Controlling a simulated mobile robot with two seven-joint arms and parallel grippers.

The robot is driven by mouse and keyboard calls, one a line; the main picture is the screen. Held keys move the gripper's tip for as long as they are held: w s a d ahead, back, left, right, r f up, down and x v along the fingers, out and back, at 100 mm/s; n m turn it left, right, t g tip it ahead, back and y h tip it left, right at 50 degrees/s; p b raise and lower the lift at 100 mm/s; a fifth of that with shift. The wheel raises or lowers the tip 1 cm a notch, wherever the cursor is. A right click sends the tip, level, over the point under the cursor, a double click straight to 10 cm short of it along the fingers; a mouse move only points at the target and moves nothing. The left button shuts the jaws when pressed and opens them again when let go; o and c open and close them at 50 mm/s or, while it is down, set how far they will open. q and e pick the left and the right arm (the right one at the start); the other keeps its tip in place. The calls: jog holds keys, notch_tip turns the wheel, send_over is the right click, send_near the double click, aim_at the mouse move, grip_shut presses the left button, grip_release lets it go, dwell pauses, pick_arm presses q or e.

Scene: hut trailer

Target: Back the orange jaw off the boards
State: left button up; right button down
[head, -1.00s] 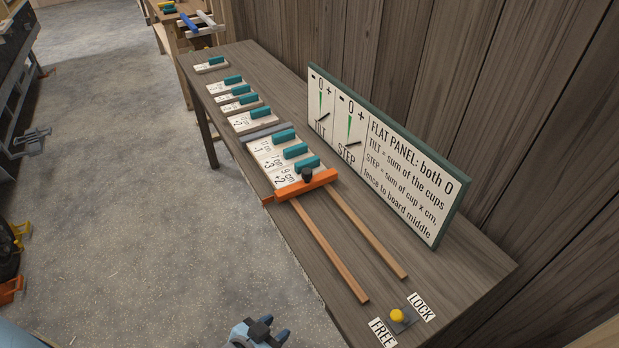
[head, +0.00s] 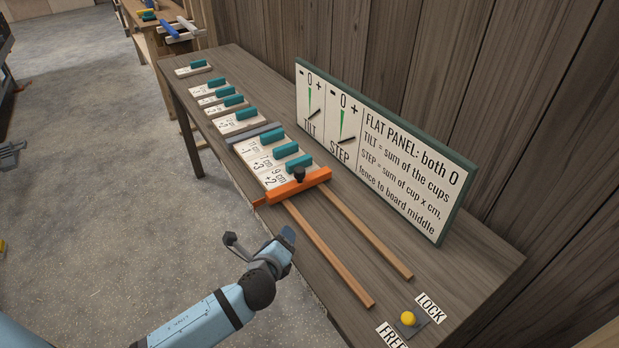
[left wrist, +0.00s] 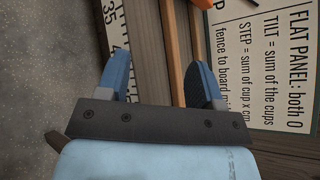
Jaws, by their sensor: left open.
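The orange jaw (head: 290,187), with a black knob (head: 299,175) on top, lies across two wooden rails (head: 328,255). It appears to touch the nearest of the labelled boards (head: 272,178), which carry teal blocks and sit between it and a grey bar (head: 256,134). My left gripper (head: 270,245) is open and empty, off the bench's front edge and short of the jaw. In the left wrist view the two blue fingers (left wrist: 158,72) are spread above the bench edge and a rail; a bit of orange shows at the top edge. My right gripper is out of view.
A yellow knob (head: 408,318) sits between LOCK and FREE labels at the bench's near end. A sign with TILT and STEP dials (head: 378,150) stands along the back. More boards (head: 238,122) lie farther along.

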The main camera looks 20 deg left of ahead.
aim_at(298, 174)
pick_arm(q)
jog(key=w+r+m+t, duration=0.1)
jog(key=w+m, duration=0.1)
jog(key=m, duration=0.1)
jog(key=w+a+r+m+t, duration=0.1)
jog(key=w+r+m, duration=0.1)
jog(key=m, duration=0.1)
jog(key=w+r+m+t+y, duration=0.1)
jog(key=w+m, duration=0.2)
jog(key=shift+w+a+r+m, duration=0.1)
jog(key=shift+a+r+m, duration=0.1)
jog(key=shift+m, duration=0.1)
jog(key=shift+w+r+m+t, duration=0.15)
jog(key=shift+w+m+t, duration=0.05)
jog(key=shift+m+t, duration=0.1)
jog(key=x, duration=1.3)
jog(key=shift+w, duration=0.3)
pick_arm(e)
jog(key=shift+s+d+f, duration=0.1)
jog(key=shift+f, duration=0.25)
